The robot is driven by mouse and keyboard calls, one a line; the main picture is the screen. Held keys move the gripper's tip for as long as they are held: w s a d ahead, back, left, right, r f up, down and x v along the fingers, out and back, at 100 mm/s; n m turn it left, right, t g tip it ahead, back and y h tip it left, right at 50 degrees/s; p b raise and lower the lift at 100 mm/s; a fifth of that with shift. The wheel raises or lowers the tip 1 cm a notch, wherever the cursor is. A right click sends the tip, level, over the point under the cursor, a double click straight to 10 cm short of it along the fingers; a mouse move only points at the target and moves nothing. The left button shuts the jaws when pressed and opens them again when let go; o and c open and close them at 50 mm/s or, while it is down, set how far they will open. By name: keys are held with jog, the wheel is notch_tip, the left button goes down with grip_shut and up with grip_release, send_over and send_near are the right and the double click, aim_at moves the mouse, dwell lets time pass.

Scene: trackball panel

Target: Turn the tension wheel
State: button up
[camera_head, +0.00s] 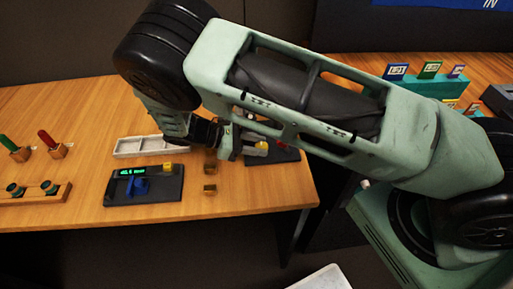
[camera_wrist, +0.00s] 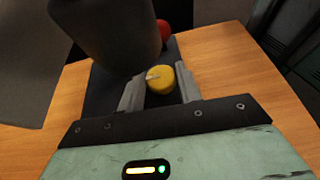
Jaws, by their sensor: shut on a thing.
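A yellow wheel (camera_wrist: 160,79) with a pale pointer mark sits on a dark panel (camera_wrist: 104,83) in the wrist view. I take it for the tension wheel. My gripper (camera_wrist: 159,88) has one finger on each side of it and is shut on it. A red ball (camera_wrist: 163,31) lies beyond the wheel, partly hidden by a large dark shape at upper left. In the head view the red ball (camera_head: 285,145) and the panel (camera_head: 286,156) show at the table's right side, and my gripper (camera_head: 250,147) is there, partly hidden by my arm.
A second dark panel (camera_head: 124,190) has a green display, a blue part and a yellow knob (camera_head: 168,168). A pale tray (camera_head: 145,146) stands behind it. Small brown blocks (camera_head: 210,189) stand to its right. Red and green handles (camera_head: 46,137) are at left. The table's front right is clear.

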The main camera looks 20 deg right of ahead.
jog(key=shift+m+g+y, duration=0.3)
jog(key=shift+m+g, duration=0.2)
jog(key=o, duration=0.9)
jog(key=shift+o, duration=0.2)
jog(key=shift+w, duration=0.1)
jog(key=b+v, duration=0.3)
jog(key=v, duration=1.2)
jog(key=shift+d, duration=0.1)
jog(key=shift+p+v, duration=1.2)
jog(key=shift+f, duration=0.1)
